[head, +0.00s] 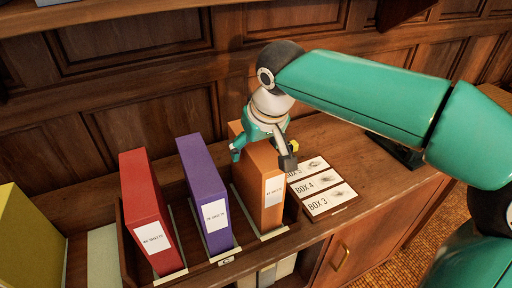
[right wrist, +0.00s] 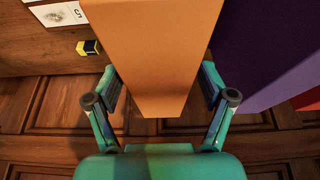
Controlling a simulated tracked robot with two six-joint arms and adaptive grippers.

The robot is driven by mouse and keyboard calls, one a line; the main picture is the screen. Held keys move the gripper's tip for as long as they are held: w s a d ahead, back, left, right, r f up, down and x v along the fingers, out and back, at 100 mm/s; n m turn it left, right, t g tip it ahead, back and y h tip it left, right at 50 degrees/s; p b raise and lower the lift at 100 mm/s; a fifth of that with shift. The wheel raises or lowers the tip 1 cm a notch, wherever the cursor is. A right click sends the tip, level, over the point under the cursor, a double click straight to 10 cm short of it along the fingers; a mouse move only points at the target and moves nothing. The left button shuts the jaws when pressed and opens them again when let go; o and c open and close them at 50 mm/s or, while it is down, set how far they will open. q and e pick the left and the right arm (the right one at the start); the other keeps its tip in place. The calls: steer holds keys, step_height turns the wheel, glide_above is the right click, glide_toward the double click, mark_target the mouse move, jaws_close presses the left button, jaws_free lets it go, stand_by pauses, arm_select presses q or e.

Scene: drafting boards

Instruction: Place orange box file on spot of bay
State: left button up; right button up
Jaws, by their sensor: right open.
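The orange box file (head: 262,178) stands upright in the right slot of the wooden bay (head: 292,217), with a white label on its spine. My right gripper (head: 264,156) is at the top of the orange box file. In the right wrist view the orange box file (right wrist: 157,60) lies between the two spread fingers (right wrist: 160,98), with a visible gap at least on one side. The gripper is open. My left gripper is not in view.
A purple box file (head: 207,190) and a red box file (head: 146,212) stand left of the orange one. A yellow box (head: 28,240) is at far left. Label cards (head: 322,189) lie on the wooden top at right. A panelled wall (head: 150,110) rises behind.

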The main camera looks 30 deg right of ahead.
steer(key=p+v, duration=0.1)
steer(key=v, duration=1)
steer(key=shift+s+r, duration=0.15)
steer(key=shift+r, duration=0.05)
steer(key=shift+f, duration=0.1)
